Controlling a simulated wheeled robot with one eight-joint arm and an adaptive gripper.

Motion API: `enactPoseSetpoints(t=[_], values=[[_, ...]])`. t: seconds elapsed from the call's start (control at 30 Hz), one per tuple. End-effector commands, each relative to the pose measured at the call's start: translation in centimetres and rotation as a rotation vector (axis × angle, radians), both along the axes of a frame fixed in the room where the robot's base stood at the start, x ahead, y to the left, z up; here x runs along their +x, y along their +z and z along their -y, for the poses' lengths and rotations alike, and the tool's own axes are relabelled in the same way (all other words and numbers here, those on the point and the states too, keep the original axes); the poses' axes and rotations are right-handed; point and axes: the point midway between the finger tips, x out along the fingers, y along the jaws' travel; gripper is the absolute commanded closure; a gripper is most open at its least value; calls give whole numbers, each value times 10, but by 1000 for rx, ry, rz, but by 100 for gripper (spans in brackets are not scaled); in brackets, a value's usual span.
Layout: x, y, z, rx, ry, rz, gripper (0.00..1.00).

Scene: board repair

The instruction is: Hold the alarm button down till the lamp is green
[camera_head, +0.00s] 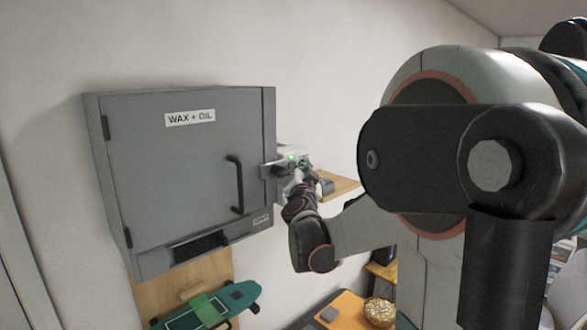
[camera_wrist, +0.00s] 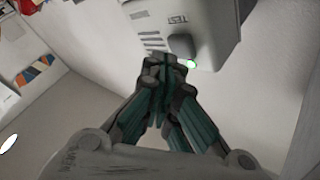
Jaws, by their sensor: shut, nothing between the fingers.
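The alarm (camera_head: 283,167) is a small pale box on the wall, right of the grey cabinet. Its lamp (camera_head: 291,157) glows green. In the wrist view the alarm (camera_wrist: 215,28) is at the top, with slots, a small upside-down label and a dark rounded button (camera_wrist: 181,46). The green lamp (camera_wrist: 191,64) shows just beside the button. My gripper (camera_wrist: 163,62) is shut and empty, its fingertips right by the button. I cannot tell whether they touch or press it. In the head view my gripper (camera_head: 305,166) is at the alarm's right side, small and partly hidden.
The grey "WAX + OIL" cabinet (camera_head: 170,205) with a black handle (camera_head: 236,185) stands close left of the alarm. A wooden shelf (camera_head: 340,185) is just behind my gripper. Below are a green skateboard (camera_head: 210,308) and an orange-topped surface (camera_head: 347,312) with a bowl (camera_head: 379,312).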

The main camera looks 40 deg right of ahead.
Motion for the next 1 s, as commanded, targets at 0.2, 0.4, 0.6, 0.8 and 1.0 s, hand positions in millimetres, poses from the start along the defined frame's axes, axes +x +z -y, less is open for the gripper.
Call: enactPoseSetpoints(t=[0.2,0.4,0.6,0.8,1.0], values=[[-4,0,0,-1,0,-1,100],[-5,0,0,-1,0,-1,100],[-20,0,2,-1,-2,0,100],[-38,0,3,-1,-2,-1,100],[-52,0,4,-1,0,-1,100]])
